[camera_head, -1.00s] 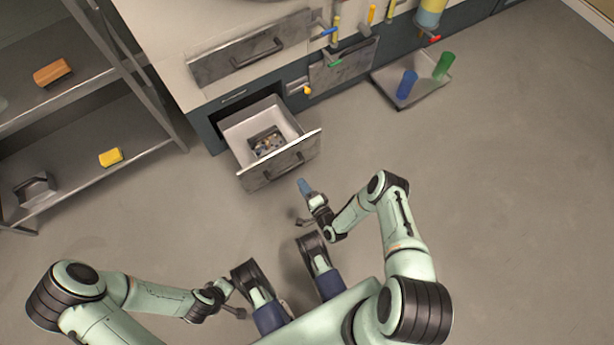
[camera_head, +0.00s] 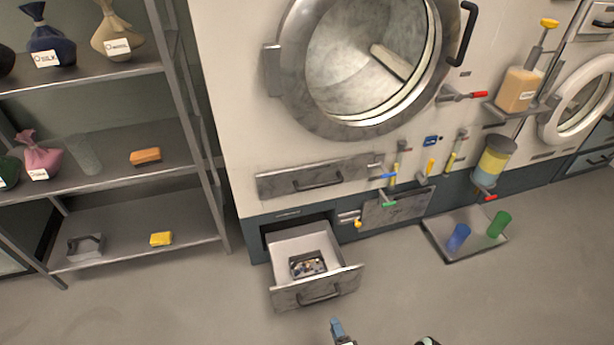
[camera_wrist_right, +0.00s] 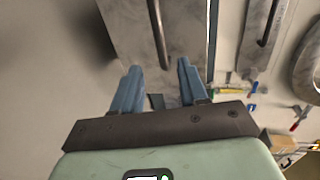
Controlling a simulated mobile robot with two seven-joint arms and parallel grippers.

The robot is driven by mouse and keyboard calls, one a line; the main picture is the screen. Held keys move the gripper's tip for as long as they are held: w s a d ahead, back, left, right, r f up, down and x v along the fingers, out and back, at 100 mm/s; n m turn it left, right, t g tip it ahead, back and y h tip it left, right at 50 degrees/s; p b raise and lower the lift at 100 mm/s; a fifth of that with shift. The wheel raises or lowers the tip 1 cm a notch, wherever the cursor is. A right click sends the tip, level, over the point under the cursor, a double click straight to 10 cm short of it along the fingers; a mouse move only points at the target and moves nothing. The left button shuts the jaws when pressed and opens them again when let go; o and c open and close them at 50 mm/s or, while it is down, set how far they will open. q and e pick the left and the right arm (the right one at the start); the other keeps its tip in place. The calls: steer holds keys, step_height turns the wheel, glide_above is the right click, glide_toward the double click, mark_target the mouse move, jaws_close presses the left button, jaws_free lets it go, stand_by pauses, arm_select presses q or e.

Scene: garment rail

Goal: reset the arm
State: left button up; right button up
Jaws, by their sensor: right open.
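My right gripper (camera_head: 338,332) shows only in part at the bottom edge of the head view, in front of the open drawer (camera_head: 316,290) and apart from it. In the right wrist view, its two blue fingers (camera_wrist_right: 160,88) are spread with nothing held between them. A grey metal panel with a bar handle (camera_wrist_right: 158,32) lies beyond the fingertips. Most of my right arm is outside the head view. My left gripper is in neither view.
The drawer juts out below a large round machine door (camera_head: 365,60) and holds a small dark tray of bits (camera_head: 307,265). A floor tray (camera_head: 470,250) with blue and green cups stands to the right. Metal shelves (camera_head: 110,165) stand left. The floor between is clear.

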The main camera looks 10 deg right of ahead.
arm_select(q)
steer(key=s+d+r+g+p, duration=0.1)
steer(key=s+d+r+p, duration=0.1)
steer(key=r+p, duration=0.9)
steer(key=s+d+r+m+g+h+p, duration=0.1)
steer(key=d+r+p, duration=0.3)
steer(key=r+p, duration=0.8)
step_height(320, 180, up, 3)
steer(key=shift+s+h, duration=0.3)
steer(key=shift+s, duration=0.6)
arm_select(e)
steer(key=s+a+r+n+g+y, duration=0.1)
steer(key=s+a+r+n+g, duration=0.2)
steer(key=s+r, duration=1.1)
steer(key=s+a+r+n+g+y, duration=0.1)
steer(key=s+a+r+n+g, duration=0.2)
steer(key=s+r+n+g, duration=0.7)
steer(key=s+r+g, duration=0.3)
steer(key=r, duration=0.6)
steer(key=shift+s+g+y, duration=0.3)
steer(key=shift+s, duration=0.05)
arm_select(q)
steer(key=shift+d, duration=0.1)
arm_select(e)
steer(key=shift+a, duration=0.1)
